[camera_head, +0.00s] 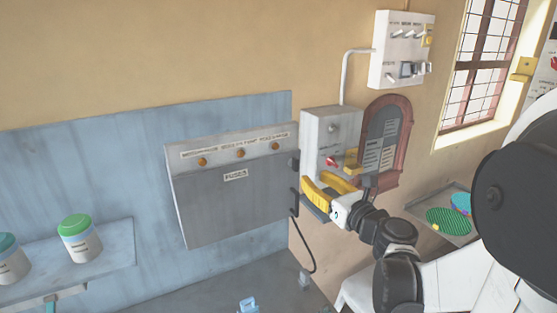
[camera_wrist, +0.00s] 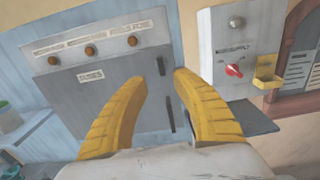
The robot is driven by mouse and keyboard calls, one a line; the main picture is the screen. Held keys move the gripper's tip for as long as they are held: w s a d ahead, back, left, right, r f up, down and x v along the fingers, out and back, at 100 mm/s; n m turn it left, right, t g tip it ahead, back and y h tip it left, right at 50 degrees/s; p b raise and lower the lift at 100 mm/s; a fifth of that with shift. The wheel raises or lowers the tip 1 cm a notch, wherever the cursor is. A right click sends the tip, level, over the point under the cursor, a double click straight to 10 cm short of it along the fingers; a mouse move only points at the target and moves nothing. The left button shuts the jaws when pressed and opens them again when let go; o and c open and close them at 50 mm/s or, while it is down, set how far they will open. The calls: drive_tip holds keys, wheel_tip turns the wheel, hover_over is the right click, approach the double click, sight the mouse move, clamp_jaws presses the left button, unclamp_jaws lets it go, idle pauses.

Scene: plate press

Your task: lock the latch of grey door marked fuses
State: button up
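The grey door (camera_head: 225,208) marked FUSES is on the box at the centre of the head view and looks closed. It fills the left of the wrist view (camera_wrist: 85,112). Two dark fittings sit at its right edge: a short upper one (camera_head: 294,163) and a longer lower one (camera_head: 294,203). Both also show in the wrist view, upper (camera_wrist: 161,66) and lower (camera_wrist: 170,114). I cannot tell which is the latch or its exact position. My gripper (camera_head: 313,183) is open and empty, just right of the door edge. Its yellow fingers appear either side of the fittings in the wrist view (camera_wrist: 160,77), with no clear contact.
A pale supply box (camera_head: 320,125) with a red knob (camera_wrist: 233,70) and yellow bracket (camera_wrist: 267,72) is close on the right. A switch box (camera_head: 402,48) hangs above. A cable hangs below the door's right side. A shelf (camera_head: 115,258) with green-lidded jar (camera_head: 80,240) stands left.

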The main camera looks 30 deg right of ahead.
sight(297, 165)
drive_tip(key=w, duration=1)
drive_tip(key=shift+w+a+b, duration=0.1)
drive_tip(key=shift+w+b, duration=0.05)
drive_tip(key=shift+b, duration=0.2)
clamp_jaws()
